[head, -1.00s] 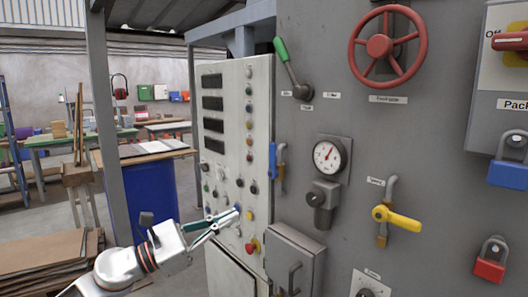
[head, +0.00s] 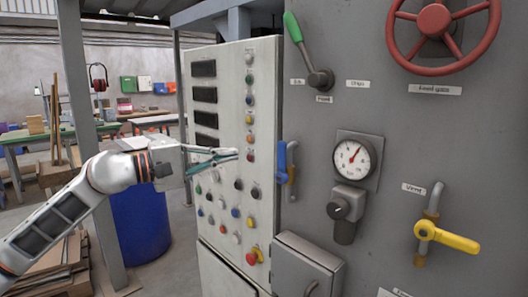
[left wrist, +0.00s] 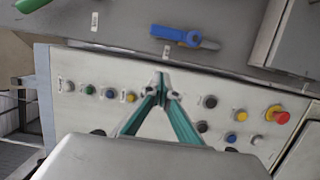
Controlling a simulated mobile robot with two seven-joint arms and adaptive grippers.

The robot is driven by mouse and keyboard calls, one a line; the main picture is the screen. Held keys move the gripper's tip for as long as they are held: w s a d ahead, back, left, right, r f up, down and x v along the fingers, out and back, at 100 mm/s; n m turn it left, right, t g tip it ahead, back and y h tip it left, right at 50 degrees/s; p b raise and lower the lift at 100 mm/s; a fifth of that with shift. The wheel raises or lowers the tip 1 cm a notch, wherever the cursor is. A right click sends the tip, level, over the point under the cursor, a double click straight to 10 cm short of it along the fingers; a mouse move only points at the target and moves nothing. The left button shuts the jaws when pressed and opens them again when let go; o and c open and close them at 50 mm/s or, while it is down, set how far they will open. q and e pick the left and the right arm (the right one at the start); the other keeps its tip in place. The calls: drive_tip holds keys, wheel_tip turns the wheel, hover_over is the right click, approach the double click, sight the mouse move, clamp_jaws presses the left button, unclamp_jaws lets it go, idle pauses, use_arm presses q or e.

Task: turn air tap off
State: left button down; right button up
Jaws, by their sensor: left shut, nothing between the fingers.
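A tap with a blue lever (head: 281,161) is on the left side of the grey machine, beside the button panel. Its lever stands upright, roughly along its short pipe. In the left wrist view the blue lever (left wrist: 177,35) lies above my fingertips. A second tap with a yellow lever (head: 448,236) is at the right, its lever across its upright pipe. My right gripper is out of view.
The button panel (head: 228,115) carries several buttons and a red emergency knob (head: 252,257). A gauge (head: 353,157), a green-handled lever (head: 293,27) and a red handwheel (head: 433,20) are on the grey machine. A blue barrel (head: 140,225) stands at the left.

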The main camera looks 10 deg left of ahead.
sight(282, 162)
use_arm(q)
drive_tip(key=w+d+p, duration=0.2)
drive_tip(key=d+p, duration=0.1)
drive_tip(key=d, duration=0.5)
drive_tip(key=shift+w+d, duration=0.25)
drive_tip(key=shift+w, duration=0.1)
